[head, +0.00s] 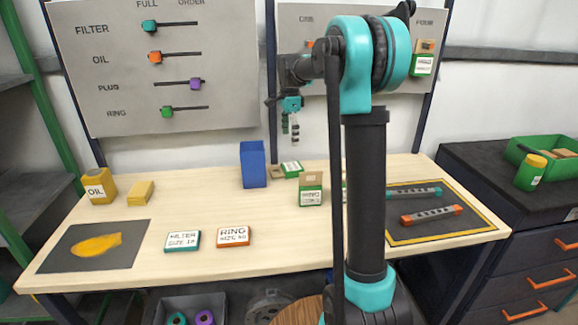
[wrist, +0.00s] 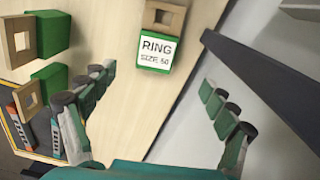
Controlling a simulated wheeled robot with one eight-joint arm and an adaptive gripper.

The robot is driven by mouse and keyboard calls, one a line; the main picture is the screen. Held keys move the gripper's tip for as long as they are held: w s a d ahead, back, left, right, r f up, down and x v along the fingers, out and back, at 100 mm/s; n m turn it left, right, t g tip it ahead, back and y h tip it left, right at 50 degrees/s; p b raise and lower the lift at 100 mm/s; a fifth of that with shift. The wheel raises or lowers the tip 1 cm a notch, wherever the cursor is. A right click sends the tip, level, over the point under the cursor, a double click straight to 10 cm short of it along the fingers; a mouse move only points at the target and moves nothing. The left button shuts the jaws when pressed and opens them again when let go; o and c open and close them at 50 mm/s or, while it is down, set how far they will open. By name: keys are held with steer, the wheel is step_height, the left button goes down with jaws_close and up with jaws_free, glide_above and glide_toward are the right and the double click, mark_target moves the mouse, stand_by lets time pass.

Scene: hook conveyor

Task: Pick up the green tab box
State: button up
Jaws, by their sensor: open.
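A green tab box (head: 291,168) lies at the back of the table in the head view, its white label up and its cardboard tab to the left. A label reading RING SIZE 50 shows on a green tab box (wrist: 155,53) in the wrist view, beyond my fingertips. Another green tab box (head: 311,196) stands upright nearer the front. Two more green boxes with holed tabs (wrist: 54,33) (wrist: 47,90) show at the wrist view's left. My gripper (head: 290,136) is open and empty, above the back of the table; its spread fingers (wrist: 157,80) show in the wrist view.
A blue bin (head: 253,165) stands left of the lying box. A pegboard (head: 290,40) rises behind, with a green box (head: 422,65) hung at its right. A bordered mat (head: 450,231) holds two bars at right.

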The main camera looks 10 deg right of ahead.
glide_above(288, 167)
steer(key=f, duration=0.4)
steer(key=w+f, duration=0.1)
steer(key=f, duration=0.1)
steer(key=shift+d+f, duration=0.3)
steer(key=shift+d, duration=0.1)
steer(key=shift+s+a+f, duration=0.1)
steer(key=shift+s+f, duration=0.05)
steer(key=shift+f, duration=0.75)
steer(key=shift+s+a+f, duration=0.1)
steer(key=shift+s+f, duration=0.05)
steer(key=shift+f, duration=0.7)
steer(key=shift+s+a+f, duration=0.1)
steer(key=shift+s+f, duration=0.05)
steer(key=shift+f, duration=0.75)
steer(key=c, duration=1.4)
steer(key=shift+r, duration=0.1)
steer(key=shift+r, duration=0.5)
step_height(288, 167, up, 2)
steer(key=shift+r, duration=0.15)
steer(key=d, duration=1.8)
